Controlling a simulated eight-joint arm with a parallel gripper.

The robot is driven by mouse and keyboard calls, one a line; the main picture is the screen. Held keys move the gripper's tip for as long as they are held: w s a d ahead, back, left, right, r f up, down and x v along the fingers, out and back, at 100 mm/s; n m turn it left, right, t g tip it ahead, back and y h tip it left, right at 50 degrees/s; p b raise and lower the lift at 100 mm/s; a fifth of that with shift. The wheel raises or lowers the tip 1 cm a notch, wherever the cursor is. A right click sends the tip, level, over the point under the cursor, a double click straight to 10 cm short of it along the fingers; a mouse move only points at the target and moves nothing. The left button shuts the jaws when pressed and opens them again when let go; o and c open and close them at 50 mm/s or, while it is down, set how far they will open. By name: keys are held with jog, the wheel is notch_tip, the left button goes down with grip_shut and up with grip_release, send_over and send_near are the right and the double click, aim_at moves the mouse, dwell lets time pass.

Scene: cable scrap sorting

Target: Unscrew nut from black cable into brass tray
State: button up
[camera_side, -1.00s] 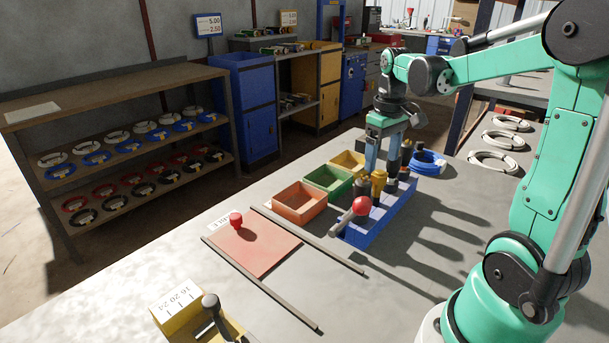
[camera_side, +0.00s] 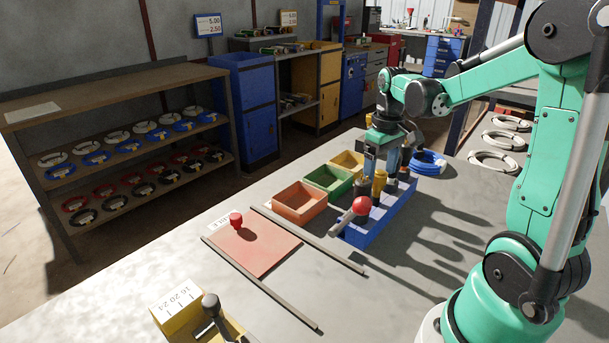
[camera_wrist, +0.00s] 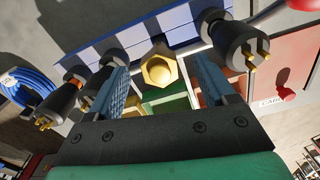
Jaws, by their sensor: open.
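A brass-yellow hex piece (camera_wrist: 158,70), probably the nut, shows between the two blue-padded fingers of my gripper (camera_wrist: 163,78) in the wrist view. The fingers are apart, with visible gaps on both sides of the piece. In the side view, my gripper (camera_side: 381,166) points down over the blue rack (camera_side: 378,222), and a yellow piece (camera_side: 379,182) stands there. Black plugs with brass prongs stand on both sides, one at the right (camera_wrist: 240,45) and one at the left (camera_wrist: 62,100). The yellow tray (camera_side: 347,160) lies behind the rack. The black cable itself cannot be made out.
A green tray (camera_side: 328,179) and an orange tray (camera_side: 299,198) stand beside the yellow one. A red pad (camera_side: 255,254) lies between bars.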

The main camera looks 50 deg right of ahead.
grip_shut()
jog(key=n, duration=1.3)
jog(key=shift+r, duration=2.5)
